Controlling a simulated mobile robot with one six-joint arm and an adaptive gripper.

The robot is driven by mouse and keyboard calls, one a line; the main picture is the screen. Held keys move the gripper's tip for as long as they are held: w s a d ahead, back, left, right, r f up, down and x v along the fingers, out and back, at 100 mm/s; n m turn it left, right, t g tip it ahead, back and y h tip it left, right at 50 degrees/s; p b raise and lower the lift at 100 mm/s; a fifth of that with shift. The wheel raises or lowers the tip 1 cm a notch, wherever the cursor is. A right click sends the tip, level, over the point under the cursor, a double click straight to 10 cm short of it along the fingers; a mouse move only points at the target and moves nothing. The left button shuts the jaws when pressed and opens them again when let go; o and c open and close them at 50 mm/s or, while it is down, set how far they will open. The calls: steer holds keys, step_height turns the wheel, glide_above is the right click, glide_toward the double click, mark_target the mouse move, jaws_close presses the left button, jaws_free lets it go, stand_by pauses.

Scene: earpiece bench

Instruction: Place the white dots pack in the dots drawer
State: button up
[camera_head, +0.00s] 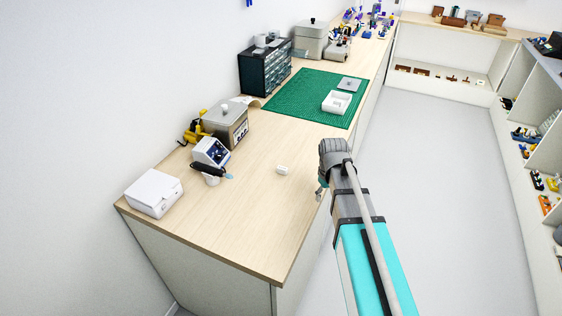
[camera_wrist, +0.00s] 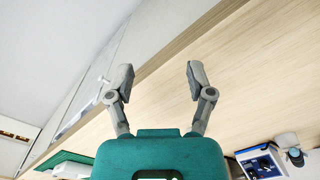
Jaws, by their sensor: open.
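A small white block (camera_head: 282,169), which looks like the white dots pack, lies on the bare wooden bench top left of my gripper. No label on it can be read. A dark cabinet of small drawers (camera_head: 264,70) stands at the back of the bench; I cannot tell which drawer is the dots drawer, and none clearly stands open. My gripper (camera_head: 321,188) is at the bench's right edge, partly hidden by my arm. In the wrist view my gripper (camera_wrist: 157,76) has its fingers apart with nothing between them. The white block is not seen there.
A green mat (camera_head: 290,97) holds a white tray (camera_head: 337,101). A lidded metal box (camera_head: 226,124), a device with a screen (camera_head: 211,152) and a white case (camera_head: 153,193) stand along the left. The bench's front right is clear; open floor lies right.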

steer(key=w+a+r+n+p, duration=0.8)
steer(key=w+a+r+p, duration=0.2)
steer(key=w+a, duration=0.4)
steer(key=shift+a+r, duration=0.75)
steer(key=shift+r, duration=0.05)
steer(key=shift+f, duration=0.1)
steer(key=b, duration=0.9)
glide_above(282, 168)
step_height(282, 168, down, 8)
steer(key=shift+f, duration=0.2)
steer(key=shift+f, duration=0.1)
steer(key=shift+f+b, duration=2.4)
steer(key=shift+f, duration=0.15)
jaws_close()
